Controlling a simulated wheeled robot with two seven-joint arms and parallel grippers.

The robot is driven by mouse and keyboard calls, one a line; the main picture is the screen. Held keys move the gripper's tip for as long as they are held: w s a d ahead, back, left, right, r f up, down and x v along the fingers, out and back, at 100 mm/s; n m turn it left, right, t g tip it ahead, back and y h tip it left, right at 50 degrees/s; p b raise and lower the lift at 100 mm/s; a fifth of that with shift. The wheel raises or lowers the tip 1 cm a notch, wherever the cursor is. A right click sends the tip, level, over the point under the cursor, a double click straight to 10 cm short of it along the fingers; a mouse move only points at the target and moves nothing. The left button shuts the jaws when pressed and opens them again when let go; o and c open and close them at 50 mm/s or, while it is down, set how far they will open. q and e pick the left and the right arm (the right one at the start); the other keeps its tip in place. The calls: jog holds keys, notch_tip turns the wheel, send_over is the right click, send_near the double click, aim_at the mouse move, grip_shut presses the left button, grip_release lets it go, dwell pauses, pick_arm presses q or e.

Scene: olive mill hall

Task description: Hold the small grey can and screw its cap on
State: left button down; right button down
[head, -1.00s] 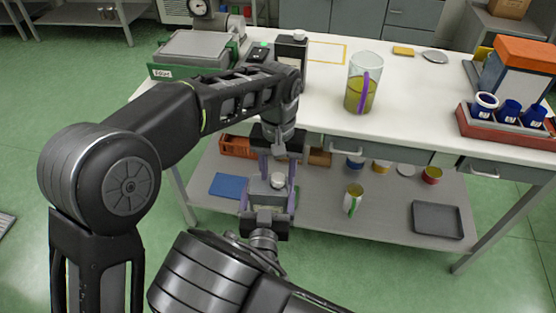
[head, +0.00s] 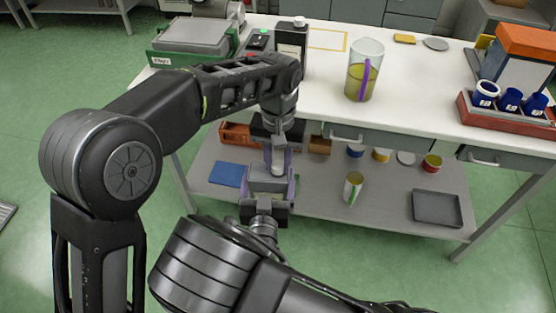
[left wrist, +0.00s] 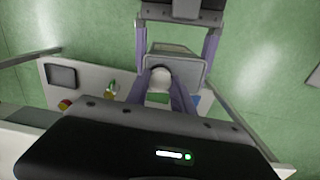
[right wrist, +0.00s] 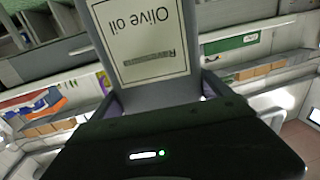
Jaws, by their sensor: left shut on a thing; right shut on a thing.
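The small grey can (head: 262,183) is held upright in front of the workbench. My right gripper (head: 268,189) is shut on it from the near side, one finger on each flank. In the right wrist view, the can's label (right wrist: 145,38) reads "Olive oil", upside down. The white cap (head: 277,169) sits at the can's top. My left gripper (head: 278,164) points down from above and is shut on the cap. In the left wrist view, its purple fingers flank the cap (left wrist: 160,77) over the can (left wrist: 177,61). I cannot tell how far the cap is threaded.
The white workbench (head: 420,85) carries a jug of oil (head: 360,82), a dark can with a white cap (head: 291,42), a scale (head: 190,35) and a red tray (head: 500,122) with blue cups. Its lower shelf (head: 385,208) holds tins, a mug and a dark tray (head: 437,208).

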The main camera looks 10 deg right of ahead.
dwell(0.4)
pick_arm(q)
jog(key=c, duration=1)
grip_release()
jog(key=shift+r, duration=3.75)
jog(key=w+a+f+m+h, duration=0.1)
jog(key=a+f, duration=0.2)
jog(key=a, duration=0.4)
jog(key=w+a+f, duration=0.2)
jog(key=a+f, duration=0.1)
jog(key=a, duration=0.3)
jog(key=s+f+n+h, duration=0.1)
jog(key=s+f, duration=0.1)
jog(key=f, duration=0.6)
jog(key=s+f+h, duration=0.1)
jog(key=s+f, duration=0.2)
jog(key=f, duration=0.5)
jog(key=s+f+n, duration=0.2)
jog(key=s+f, duration=0.3)
jog(key=s, duration=0.1)
jog(key=s+f+n, duration=0.1)
jog(key=s+f, duration=0.4)
jog(key=s, duration=0.2)
jog(key=s+a+f+n+h, duration=0.1)
jog(key=s+f+n, duration=0.1)
jog(key=s+f, duration=0.4)
jog(key=shift+s+f+n+t, duration=0.1)
jog(key=shift+s+n+t, duration=0.2)
jog(key=shift+s, duration=0.2)
